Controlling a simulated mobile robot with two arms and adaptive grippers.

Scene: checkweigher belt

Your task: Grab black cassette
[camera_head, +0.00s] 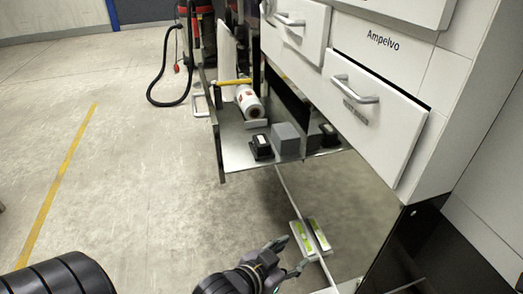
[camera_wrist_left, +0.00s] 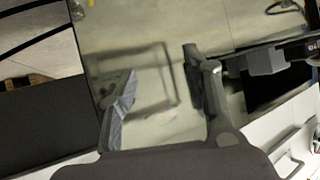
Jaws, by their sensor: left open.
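A small black cassette-like block (camera_head: 261,146) with a pale mark on top stands at the near left of a low metal shelf, in the head view. My left gripper (camera_head: 291,256) is low in the head view, below and in front of the shelf, apart from these blocks. In the left wrist view its two fingers (camera_wrist_left: 163,100) are spread, with nothing held between them. A dark block shows at that view's right edge, cut off. My right gripper is not in view.
A white roll (camera_head: 249,102) lies farther back on the shelf. White drawers (camera_head: 376,110) with handles stand out above and right of it. A flat piece with green-yellow strips (camera_head: 310,238) is beside my left fingers. Open floor lies left.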

